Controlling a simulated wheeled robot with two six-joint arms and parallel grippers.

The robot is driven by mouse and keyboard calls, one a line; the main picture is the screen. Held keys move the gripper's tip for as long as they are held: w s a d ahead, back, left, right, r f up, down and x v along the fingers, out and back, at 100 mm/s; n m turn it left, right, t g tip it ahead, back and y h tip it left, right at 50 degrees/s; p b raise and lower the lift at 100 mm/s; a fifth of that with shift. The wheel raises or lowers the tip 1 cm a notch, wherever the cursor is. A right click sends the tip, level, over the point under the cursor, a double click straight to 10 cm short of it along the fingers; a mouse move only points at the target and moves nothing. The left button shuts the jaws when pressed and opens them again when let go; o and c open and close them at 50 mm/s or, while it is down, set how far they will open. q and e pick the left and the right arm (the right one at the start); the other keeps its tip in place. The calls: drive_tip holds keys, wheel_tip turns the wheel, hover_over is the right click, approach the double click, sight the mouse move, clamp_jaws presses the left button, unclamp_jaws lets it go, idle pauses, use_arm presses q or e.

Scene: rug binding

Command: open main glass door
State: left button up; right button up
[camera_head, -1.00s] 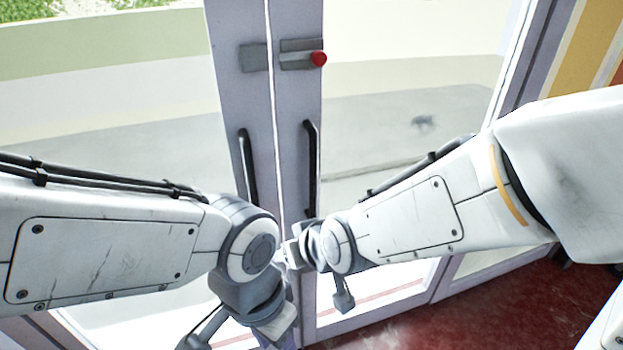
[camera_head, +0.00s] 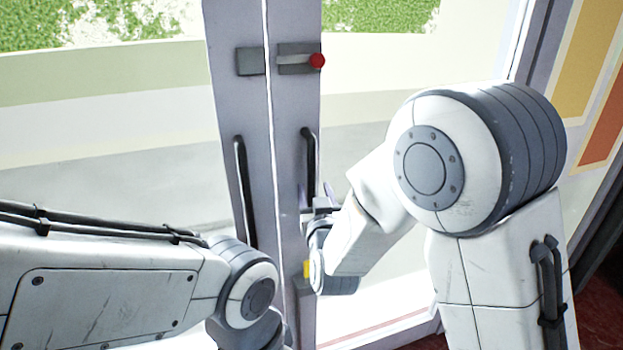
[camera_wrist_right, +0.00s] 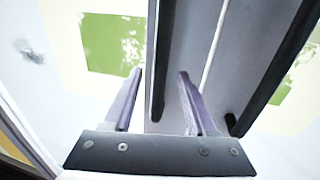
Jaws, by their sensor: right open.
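The main glass door is a pair of pale framed glass leaves meeting at a centre seam. The right leaf (camera_head: 290,110) carries a black bar handle (camera_head: 309,155), and the left leaf (camera_head: 232,110) carries another (camera_head: 245,190). My right gripper (camera_head: 316,193) is open at the lower part of the right handle. In the right wrist view its two fingers (camera_wrist_right: 160,73) are spread, and that handle (camera_wrist_right: 158,100) shows between them; contact cannot be told. The left handle (camera_wrist_right: 280,65) shows outside the fingers. My left arm is low left; its gripper is out of frame.
A grey latch with a red knob (camera_head: 317,61) sits above the right handle, with a grey plate (camera_head: 250,62) beside it on the left leaf. Yellow and orange wall panels (camera_head: 585,65) stand at the right. Red floor (camera_head: 600,310) shows at lower right.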

sight(312, 184)
drive_tip(key=w, duration=0.3)
drive_tip(key=w+p, duration=0.1)
drive_tip(key=w, duration=0.1)
drive_tip(key=shift+a, duration=0.3)
drive_tip(key=shift+s, duration=0.1)
clamp_jaws()
idle(1.0)
